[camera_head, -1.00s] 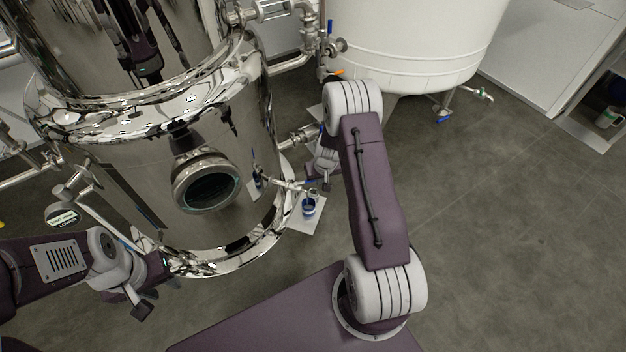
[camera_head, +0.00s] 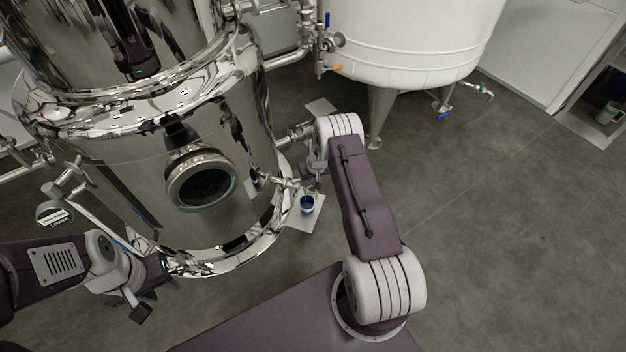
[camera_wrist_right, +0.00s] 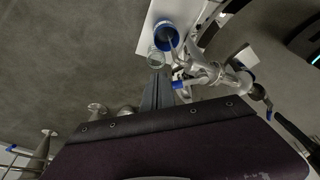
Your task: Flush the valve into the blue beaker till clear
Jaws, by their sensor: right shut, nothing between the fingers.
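The blue beaker (camera_head: 307,204) stands upright on a white sheet on the floor, below the small valve (camera_head: 287,184) at the steel tank's lower side. In the right wrist view the blue beaker (camera_wrist_right: 166,36) lies beyond my fingertips. The valve body (camera_wrist_right: 206,74) is on the right there, and its blue lever (camera_wrist_right: 178,85) is close beside my fingers; contact is unclear. My right gripper (camera_wrist_right: 158,78) is shut and empty. My left gripper (camera_head: 150,296) hangs low left of the tank, away from the valve; its jaw state is unclear. I cannot make out any flow.
The polished steel tank (camera_head: 140,175) with a round porthole fills the left. A white tank (camera_head: 415,45) on legs stands behind, with an orange-handled valve (camera_head: 333,68) nearby. A clear round vessel (camera_wrist_right: 158,58) shows near my right fingertips. Floor on the right is free.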

